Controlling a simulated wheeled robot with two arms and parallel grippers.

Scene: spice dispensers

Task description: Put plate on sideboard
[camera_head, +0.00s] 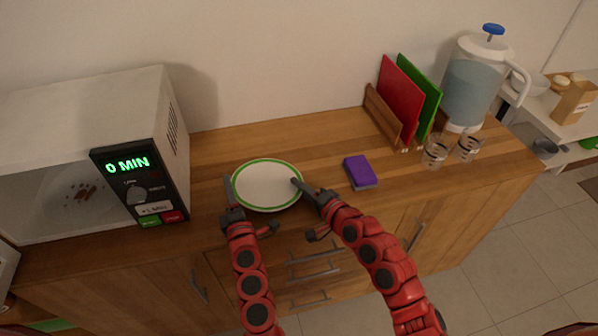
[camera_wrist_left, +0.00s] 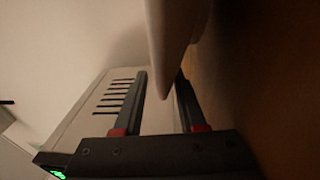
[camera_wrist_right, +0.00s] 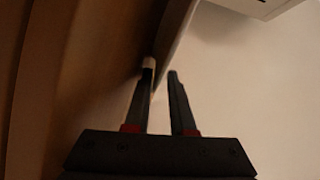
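A white plate (camera_head: 267,185) with a green rim is level over the wooden sideboard (camera_head: 300,140), right of the microwave. I cannot tell whether it touches the top. My left gripper (camera_head: 229,190) is at the plate's left edge. In the left wrist view the plate (camera_wrist_left: 175,25) reaches between the fingers (camera_wrist_left: 163,85), which stand apart; their grip is unclear. My right gripper (camera_head: 308,190) is at the right edge. In the right wrist view the fingers (camera_wrist_right: 161,85) are close together around the thin edge of the plate (camera_wrist_right: 174,35).
A white microwave (camera_head: 90,110) reading "0 MIN" stands close on the left. A purple sponge (camera_head: 360,172) lies to the right of the plate. Further right are a rack with red (camera_head: 400,98) and green boards, a water jug (camera_head: 472,85) and glasses (camera_head: 435,152).

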